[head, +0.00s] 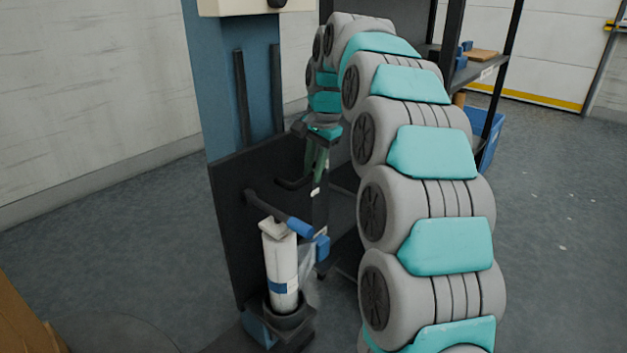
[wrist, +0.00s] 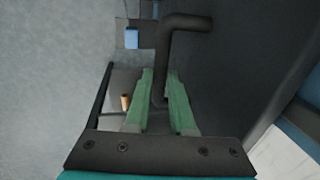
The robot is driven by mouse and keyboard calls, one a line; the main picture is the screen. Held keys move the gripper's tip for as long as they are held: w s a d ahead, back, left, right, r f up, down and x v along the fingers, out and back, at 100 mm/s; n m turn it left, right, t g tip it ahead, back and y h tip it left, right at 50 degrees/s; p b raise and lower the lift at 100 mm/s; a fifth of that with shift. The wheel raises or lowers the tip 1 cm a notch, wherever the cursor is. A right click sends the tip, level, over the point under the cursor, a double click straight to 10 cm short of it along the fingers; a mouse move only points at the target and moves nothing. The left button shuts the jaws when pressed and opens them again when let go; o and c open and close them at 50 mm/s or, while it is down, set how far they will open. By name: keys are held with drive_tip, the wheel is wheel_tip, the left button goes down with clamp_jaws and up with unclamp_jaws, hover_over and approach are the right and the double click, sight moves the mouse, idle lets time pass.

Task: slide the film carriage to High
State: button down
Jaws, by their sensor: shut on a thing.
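The film carriage (head: 230,225) is a dark upright plate low on a blue mast (head: 222,95) in the head view. A white film roll (head: 280,262) with a blue band stands in front of it. A dark bent handle (head: 291,184) sticks out from the plate. My gripper (head: 315,178), with green fingers, points down at the handle's outer end. In the wrist view the fingers of my gripper (wrist: 160,90) stand on either side of the bent handle (wrist: 163,60), shut on it. I see no readable High mark in either view.
A dark bar with a blue end (head: 300,227) juts out above the film roll. Dark shelving (head: 455,70) stands behind my arm, with a blue bin (head: 490,140) beside it. A brown edge (head: 25,315) shows at lower left. Open grey floor (head: 110,225) lies left of the mast.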

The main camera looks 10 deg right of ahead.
drive_tip(key=shift+r+p, duration=0.6)
drive_tip(key=shift+r, duration=1.5)
drive_tip(key=shift+w+r, duration=0.1)
drive_tip(key=c, duration=1)
unclamp_jaws()
drive_tip(key=shift+o, duration=1.2)
wheel_tip(320, 180, up, 7)
drive_tip(key=s+p, duration=0.1)
drive_tip(key=shift+s+d+r+p, duration=0.2)
drive_tip(key=shift+d+p, duration=0.15)
drive_tip(key=shift+d, duration=0.1)
drive_tip(key=shift+s, duration=0.1)
